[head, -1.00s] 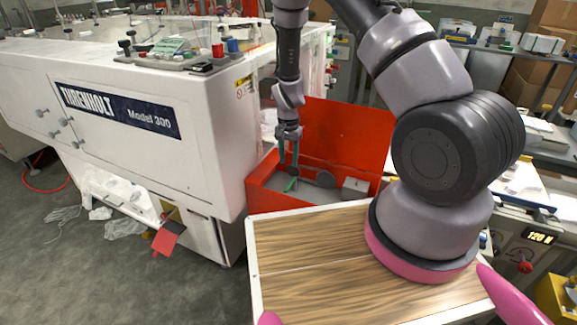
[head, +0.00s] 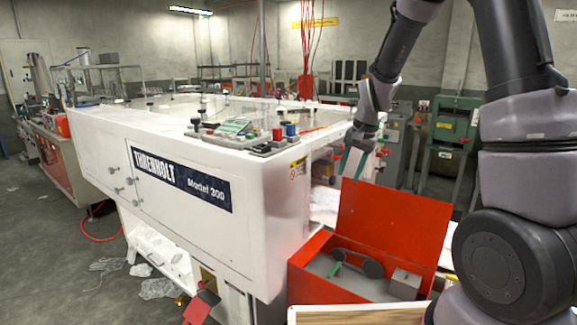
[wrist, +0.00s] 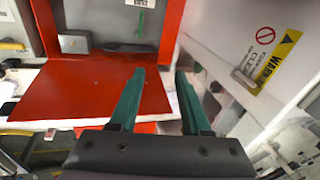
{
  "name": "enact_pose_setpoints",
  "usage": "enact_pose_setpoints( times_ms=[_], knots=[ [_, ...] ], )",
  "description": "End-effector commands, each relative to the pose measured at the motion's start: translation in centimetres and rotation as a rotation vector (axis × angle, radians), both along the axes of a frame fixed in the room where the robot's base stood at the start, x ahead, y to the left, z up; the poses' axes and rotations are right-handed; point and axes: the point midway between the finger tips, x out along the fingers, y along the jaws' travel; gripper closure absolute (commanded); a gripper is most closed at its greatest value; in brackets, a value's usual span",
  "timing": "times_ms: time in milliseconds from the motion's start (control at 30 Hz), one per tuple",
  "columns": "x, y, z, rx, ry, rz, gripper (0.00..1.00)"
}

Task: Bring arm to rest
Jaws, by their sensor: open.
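My arm reaches up and across the right side of the head view. My gripper (head: 355,164) hangs above the left rear of an open red box, clear of it. In the wrist view its two green fingers (wrist: 155,100) are spread apart with nothing between them. The red box (head: 312,262) has its lid (head: 390,225) raised; inside lie a green piece (head: 336,268), dark round parts (head: 358,260) and a grey block (head: 405,284). The green piece also shows in the wrist view (wrist: 148,22).
A wood-topped surface (head: 360,315) lies in front of the box. Open floor (head: 50,220) lies at the far left.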

Motion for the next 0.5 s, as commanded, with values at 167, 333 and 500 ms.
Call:
enact_pose_setpoints(
  times_ms=[167,333,500],
  knots=[
    [-3.1,-1.6,7.2,0.024,-0.088,0.028,0.53],
    [-7.0,-3.0,12.7,0.03,-0.168,0.057,0.53],
    [-11.5,-4.3,16.9,0.02,-0.249,0.087,0.53]
  ],
)
